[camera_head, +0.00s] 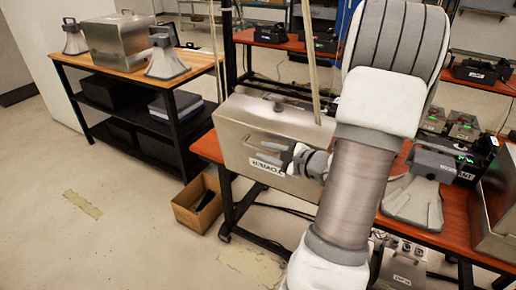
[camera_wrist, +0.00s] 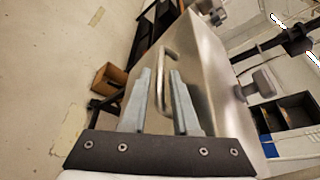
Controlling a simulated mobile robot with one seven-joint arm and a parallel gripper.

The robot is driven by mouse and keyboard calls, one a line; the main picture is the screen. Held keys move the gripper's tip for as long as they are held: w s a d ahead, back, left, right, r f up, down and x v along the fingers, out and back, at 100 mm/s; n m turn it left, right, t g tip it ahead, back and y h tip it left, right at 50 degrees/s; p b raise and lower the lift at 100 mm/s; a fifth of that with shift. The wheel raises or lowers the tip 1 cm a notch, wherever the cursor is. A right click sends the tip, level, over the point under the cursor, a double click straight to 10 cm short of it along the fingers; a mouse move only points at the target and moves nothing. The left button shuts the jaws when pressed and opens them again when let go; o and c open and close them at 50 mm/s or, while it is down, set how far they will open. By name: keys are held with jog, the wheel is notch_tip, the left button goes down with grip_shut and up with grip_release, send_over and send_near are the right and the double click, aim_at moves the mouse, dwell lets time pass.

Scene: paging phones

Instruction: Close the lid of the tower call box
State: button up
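The tower call box (camera_head: 240,125) is a silver metal box with a "TOWER" label on its front, standing on a red-topped table. Its lid carries a bar handle, which shows in the wrist view (camera_wrist: 172,58). How far the lid stands open is hard to tell. My gripper (camera_head: 291,154) is at the front of the box, near the handle. In the wrist view my gripper (camera_wrist: 167,80) has its two fingers apart, with the handle seen in the gap between them. Whether a finger touches the handle is unclear. My arm hides the right end of the box.
A cardboard box (camera_head: 197,205) sits on the floor by the table leg. A grey horn speaker (camera_head: 413,200) and several phones stand right of my arm. A wood-topped cart (camera_head: 130,62) with another metal box is at the left. The floor at the front left is clear.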

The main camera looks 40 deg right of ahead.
aim_at(262, 150)
jog(key=shift+x, duration=1.9)
grip_shut()
